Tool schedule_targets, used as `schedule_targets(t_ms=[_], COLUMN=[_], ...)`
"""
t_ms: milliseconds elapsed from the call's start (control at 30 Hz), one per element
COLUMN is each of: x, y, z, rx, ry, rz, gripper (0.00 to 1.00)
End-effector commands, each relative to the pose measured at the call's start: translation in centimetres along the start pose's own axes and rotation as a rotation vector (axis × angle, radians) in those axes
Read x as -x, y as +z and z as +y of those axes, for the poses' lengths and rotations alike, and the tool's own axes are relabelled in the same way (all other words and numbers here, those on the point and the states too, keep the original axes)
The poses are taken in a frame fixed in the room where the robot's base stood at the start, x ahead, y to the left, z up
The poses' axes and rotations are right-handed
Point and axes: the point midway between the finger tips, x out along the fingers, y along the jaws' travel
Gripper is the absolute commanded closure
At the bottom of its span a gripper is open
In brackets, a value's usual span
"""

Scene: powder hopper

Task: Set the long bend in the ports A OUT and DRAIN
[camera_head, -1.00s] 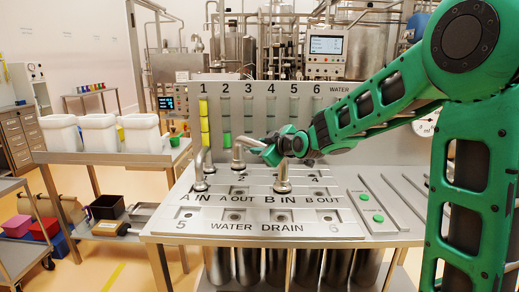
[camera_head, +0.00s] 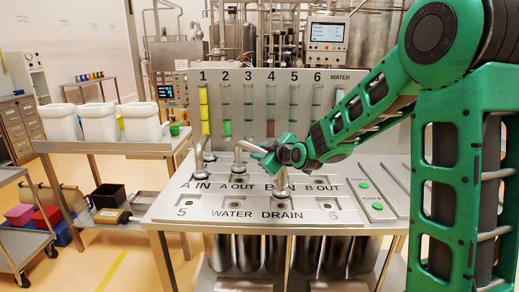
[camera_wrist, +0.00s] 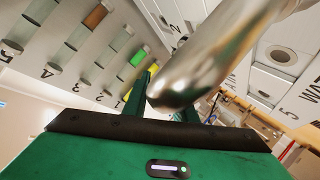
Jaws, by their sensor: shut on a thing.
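The long bend (camera_head: 281,189) is a shiny steel pipe with two downturned ends. My gripper (camera_head: 268,158) is shut on its middle part. In the wrist view the bend (camera_wrist: 205,65) crosses close in front of the jaws. In the head view its left end overlaps the area just above the A OUT label (camera_head: 238,185). Its right end covers part of the B IN label, above the DRAIN label (camera_head: 282,215). I cannot tell whether either end touches the panel. The A OUT and DRAIN ports are hidden or hard to make out beneath the ends.
Another steel bend (camera_head: 202,153) stands at A IN, left of the held one. The upright gauge panel (camera_head: 258,105) rises behind the port plate (camera_head: 215,205). Two green buttons (camera_head: 370,196) are at right. White containers (camera_head: 98,122) stand on a side table.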

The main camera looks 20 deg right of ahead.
Motion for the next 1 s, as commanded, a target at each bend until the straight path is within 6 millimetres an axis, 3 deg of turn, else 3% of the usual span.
schedule_targets(t_ms=[500, 933, 967, 1000], x=[-0.9, -1.1, -1.1, -1.0], y=[2.2, 2.5, 2.5, 2.5], z=[-1.5, -1.7, -1.7, -1.6], rx=[0.0, 0.0, 0.0, 0.0], ry=[0.002, 0.004, 0.004, 0.004], rz=[0.002, 0.002, 0.002, 0.002], gripper=[1.0, 1.0, 0.73, 0.63])
